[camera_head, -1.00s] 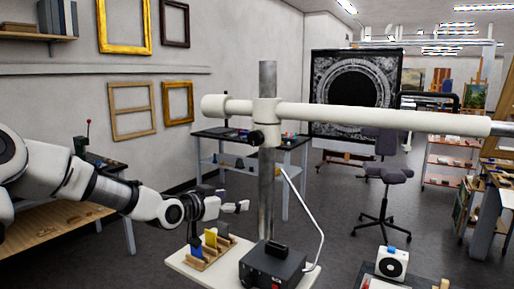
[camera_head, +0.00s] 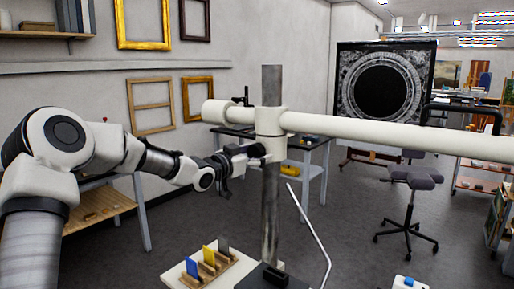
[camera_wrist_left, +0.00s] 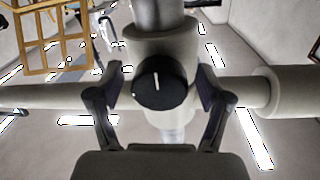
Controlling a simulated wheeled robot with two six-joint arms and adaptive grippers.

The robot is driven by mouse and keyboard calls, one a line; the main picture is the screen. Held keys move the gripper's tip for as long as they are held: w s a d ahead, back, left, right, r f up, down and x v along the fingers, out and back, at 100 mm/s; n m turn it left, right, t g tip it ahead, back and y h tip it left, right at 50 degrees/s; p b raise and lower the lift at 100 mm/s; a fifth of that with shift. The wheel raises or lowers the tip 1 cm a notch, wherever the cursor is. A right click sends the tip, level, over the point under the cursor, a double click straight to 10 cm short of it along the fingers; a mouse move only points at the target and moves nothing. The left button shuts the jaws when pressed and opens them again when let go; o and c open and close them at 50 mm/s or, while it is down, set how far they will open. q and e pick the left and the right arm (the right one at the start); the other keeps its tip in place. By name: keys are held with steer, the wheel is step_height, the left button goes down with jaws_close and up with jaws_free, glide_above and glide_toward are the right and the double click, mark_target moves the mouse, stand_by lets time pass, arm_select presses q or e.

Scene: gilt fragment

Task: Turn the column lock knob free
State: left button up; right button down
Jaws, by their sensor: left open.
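The black column lock knob (camera_wrist_left: 160,82) has a white line on its face and sits on the pale collar (camera_wrist_left: 166,44) of the column. In the left wrist view the line stands nearly upright. My left gripper (camera_wrist_left: 158,88) is open, with one finger on each side of the knob and a gap showing at both sides. In the head view my left gripper (camera_head: 248,156) reaches the collar (camera_head: 270,121) from the left and hides most of the knob. The metal column (camera_head: 270,210) stands upright through the collar. My right gripper is not in view.
A long white boom (camera_head: 400,134) runs right from the collar, with a short end to the left. Below is a small shelf (camera_head: 178,278) with a wooden rack (camera_head: 206,268) of colored plates. A thin white bent rod (camera_head: 312,230) rises right of the column.

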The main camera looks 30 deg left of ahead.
arm_select(q)
steer(key=shift+w+f, duration=0.1)
steer(key=shift+w, duration=0.25)
steer(key=shift+s+r, duration=0.3)
steer(key=shift+s, duration=0.25)
steer(key=shift+s+r, duration=0.1)
steer(key=shift+s, duration=0.1)
steer(key=c, duration=1.2)
steer(key=shift+o, duration=0.2)
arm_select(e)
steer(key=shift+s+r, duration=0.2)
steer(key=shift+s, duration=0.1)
